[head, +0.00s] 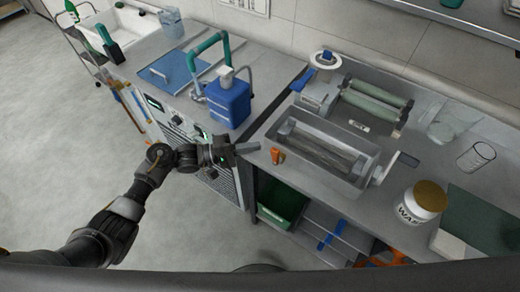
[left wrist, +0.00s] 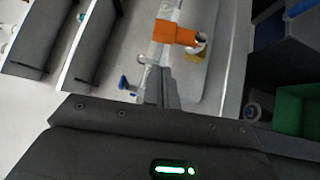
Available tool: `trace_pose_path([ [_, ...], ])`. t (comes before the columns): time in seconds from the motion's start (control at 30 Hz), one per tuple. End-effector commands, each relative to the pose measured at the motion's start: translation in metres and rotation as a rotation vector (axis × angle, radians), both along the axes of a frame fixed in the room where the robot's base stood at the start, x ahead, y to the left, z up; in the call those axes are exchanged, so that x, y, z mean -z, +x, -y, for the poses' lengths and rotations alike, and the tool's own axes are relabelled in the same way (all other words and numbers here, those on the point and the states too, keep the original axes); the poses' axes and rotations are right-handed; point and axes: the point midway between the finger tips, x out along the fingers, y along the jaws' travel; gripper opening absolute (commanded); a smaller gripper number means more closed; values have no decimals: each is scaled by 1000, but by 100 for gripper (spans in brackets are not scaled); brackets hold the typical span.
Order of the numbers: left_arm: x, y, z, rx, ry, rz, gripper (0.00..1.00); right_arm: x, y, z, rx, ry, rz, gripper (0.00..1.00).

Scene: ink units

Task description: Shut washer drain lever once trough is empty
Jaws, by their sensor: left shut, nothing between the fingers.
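The washer trough (head: 358,177) is a grey metal box on the bench, with a crank handle (head: 390,168) at its right end. Its inside looks grey; I cannot tell whether liquid is in it. The orange drain lever (head: 277,156) sits at the trough's near left corner. In the left wrist view the lever (left wrist: 175,33) is beside a short pale outlet. My left gripper (head: 248,148) is shut and empty, just left of the lever and apart from it in the head view. Its closed fingers (left wrist: 161,82) point toward the lever in the wrist view. My right gripper is not in view.
A blue container (head: 230,103) with a green hose stands left of the trough. Green rollers (head: 372,102) lie behind it. A white jar with a gold lid (head: 422,200) stands at right. A green bin (head: 283,203) is under the bench. Floor at left is clear.

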Motion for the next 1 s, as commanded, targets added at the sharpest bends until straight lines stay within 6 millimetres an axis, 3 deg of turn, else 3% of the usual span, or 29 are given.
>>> trace_pose_path([
  [0.2, 8, -7, -48, 2, 3, 0, 0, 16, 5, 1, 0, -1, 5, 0],
  [0.5, 8, -13, -90, 6, 1, 0, 0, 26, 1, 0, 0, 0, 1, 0],
  [1.0, 8, -15, -99, 5, 0, -1, 0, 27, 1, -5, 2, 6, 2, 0],
])
